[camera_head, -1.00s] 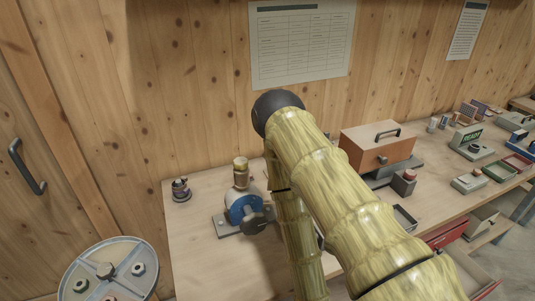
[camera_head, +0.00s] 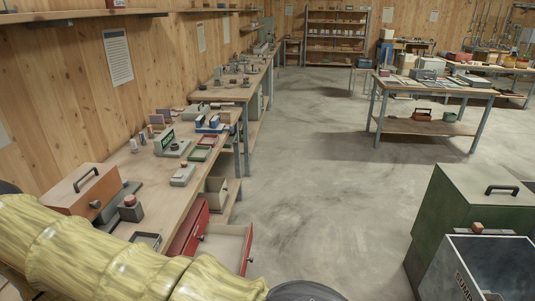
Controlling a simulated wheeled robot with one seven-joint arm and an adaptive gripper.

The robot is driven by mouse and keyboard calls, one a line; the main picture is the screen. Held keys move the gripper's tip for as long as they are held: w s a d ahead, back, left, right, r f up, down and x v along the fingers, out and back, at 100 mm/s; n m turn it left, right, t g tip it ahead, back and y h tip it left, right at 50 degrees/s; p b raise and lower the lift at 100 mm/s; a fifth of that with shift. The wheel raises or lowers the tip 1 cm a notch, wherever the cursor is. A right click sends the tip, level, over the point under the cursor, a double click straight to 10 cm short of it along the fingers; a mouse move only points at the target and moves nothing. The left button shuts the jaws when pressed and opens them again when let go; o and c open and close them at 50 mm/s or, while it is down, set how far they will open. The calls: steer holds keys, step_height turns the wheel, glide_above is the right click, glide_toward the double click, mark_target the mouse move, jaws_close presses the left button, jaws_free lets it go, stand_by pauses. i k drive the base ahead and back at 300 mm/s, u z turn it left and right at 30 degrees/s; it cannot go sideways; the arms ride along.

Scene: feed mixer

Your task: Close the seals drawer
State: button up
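In the head view, several drawers show under the left bench. One with a red front (camera_head: 248,250) stands pulled well out, its pale inside showing. A red panel (camera_head: 190,229) with a small dark knob, seemingly another drawer front, is just behind it. A beige drawer or box (camera_head: 216,193) also sticks out farther along. No label is readable, so I cannot tell which one is the seals drawer. My yellow-green arm crosses the lower left and hides the near bench and part of the open drawer.
A green cabinet (camera_head: 465,215) and a dark bin (camera_head: 490,265) stand at right. The concrete floor (camera_head: 310,180) between is clear.

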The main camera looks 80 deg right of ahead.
mark_target(231, 245)
steer(key=z, duration=2.2)
